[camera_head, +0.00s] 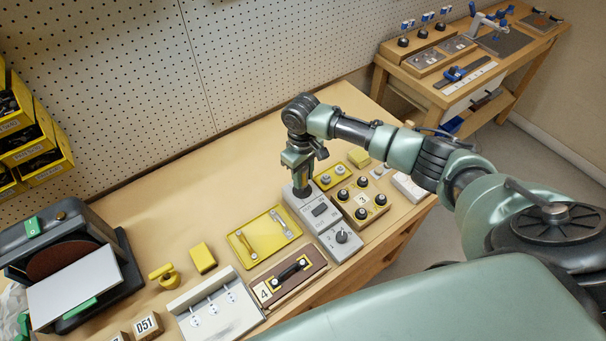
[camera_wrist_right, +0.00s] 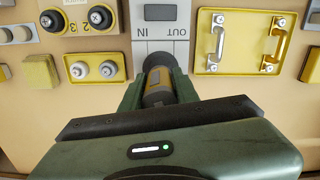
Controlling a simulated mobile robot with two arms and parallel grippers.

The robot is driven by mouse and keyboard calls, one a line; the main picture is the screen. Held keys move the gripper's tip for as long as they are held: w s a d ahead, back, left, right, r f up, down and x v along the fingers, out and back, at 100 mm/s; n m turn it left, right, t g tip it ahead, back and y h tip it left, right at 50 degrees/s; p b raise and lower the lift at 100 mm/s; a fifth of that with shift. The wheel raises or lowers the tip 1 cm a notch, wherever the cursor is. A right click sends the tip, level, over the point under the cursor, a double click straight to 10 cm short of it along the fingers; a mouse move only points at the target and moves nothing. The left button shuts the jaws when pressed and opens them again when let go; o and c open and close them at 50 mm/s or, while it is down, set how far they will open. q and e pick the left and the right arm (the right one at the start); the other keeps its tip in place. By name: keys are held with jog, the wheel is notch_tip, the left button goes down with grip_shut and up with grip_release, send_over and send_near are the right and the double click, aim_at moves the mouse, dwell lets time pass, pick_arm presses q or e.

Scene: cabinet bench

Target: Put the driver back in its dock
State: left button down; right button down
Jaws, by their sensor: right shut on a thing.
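My right gripper (camera_head: 301,184) is over the far end of a light grey panel that looks like the dock (camera_head: 314,211). In the right wrist view the gripper (camera_wrist_right: 158,78) is shut on the driver (camera_wrist_right: 157,92), a short cylinder with a grey and yellowish body. The dock (camera_wrist_right: 180,47) lies just beyond the fingertips, with the words IN and OUT and a dark rectangle on it. In the head view the fingers hide most of the driver. I cannot tell whether the driver's lower end is inside the dock. My left gripper is in neither view.
A yellow tray with two handles (camera_head: 282,221) lies left of the dock. A wooden block with black knobs (camera_head: 380,199) stands close on its right. A grey box with a knob (camera_head: 341,238) is in front. A brown board with a black handle (camera_head: 270,298) lies nearer.

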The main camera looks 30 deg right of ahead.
aim_at(303, 186)
jog(key=shift+f+b, duration=0.65)
jog(key=shift+f, duration=1.45)
dwell(1.6)
jog(key=shift+f, duration=0.15)
dwell(0.7)
jog(key=c, duration=1)
grip_release()
jog(key=shift+o, duration=0.6)
jog(key=shift+s+a+f, duration=0.1)
jog(key=shift+s+f, duration=0.05)
jog(key=shift+s, duration=0.05)
jog(key=shift+w+a+r+p, duration=0.1)
jog(key=shift+w+r+p, duration=0.05)
jog(key=shift+r+p, duration=0.85)
notch_tip(303, 186, up, 3)
jog(key=p, duration=0.3)
jog(key=shift+r+p, duration=0.1)
jog(key=shift+p, duration=0.25)
jog(key=shift+r, duration=1.05)
